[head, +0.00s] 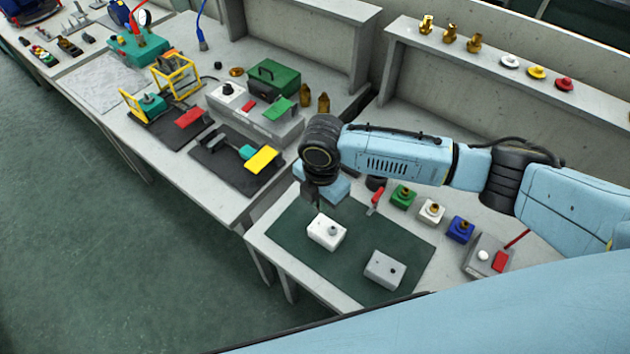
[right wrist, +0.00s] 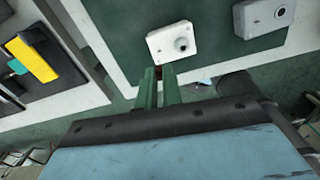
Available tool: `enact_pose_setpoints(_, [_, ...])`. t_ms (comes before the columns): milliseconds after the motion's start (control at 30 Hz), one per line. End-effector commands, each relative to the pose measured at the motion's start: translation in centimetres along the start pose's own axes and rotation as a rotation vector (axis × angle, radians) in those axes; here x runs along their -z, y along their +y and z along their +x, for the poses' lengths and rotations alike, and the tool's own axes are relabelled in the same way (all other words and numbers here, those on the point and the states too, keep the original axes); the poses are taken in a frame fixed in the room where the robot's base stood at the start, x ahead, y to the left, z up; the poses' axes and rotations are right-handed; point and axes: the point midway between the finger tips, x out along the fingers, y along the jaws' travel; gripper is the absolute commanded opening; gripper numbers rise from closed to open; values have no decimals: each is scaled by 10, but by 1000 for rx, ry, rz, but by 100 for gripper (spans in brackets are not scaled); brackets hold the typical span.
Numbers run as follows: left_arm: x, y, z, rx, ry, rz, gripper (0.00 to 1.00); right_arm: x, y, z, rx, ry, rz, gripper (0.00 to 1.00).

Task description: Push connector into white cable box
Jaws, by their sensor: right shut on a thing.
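The white cable box (head: 322,238) sits on the dark green mat (head: 290,250), with a grey round connector (head: 332,230) at its top. In the right wrist view the box (right wrist: 160,50) lies just past my fingertips, and the connector (right wrist: 182,44) shows to their right, not between them. My right gripper (head: 319,208) points down at the box's far left edge; it also shows in the wrist view (right wrist: 159,70). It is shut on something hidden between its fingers. I cannot tell whether the fingertips touch the box. My left gripper is not in view.
A light grey box (head: 380,272) with a dark hole stands on the mat to the right. Green (head: 403,195), white (head: 431,211) and blue (head: 461,229) boxes line the mat's far side. The mat's front left is clear.

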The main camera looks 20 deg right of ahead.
Motion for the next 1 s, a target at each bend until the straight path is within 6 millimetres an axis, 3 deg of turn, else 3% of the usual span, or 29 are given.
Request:
enact_pose_setpoints(367, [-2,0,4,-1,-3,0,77,5,-2,12,3,2,-99,0])
enact_pose_setpoints(900, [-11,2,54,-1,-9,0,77,5,-2,57,3,1,-97,0])
enact_pose_setpoints(1000, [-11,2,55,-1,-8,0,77,5,-2,62,5,2,-96,0])
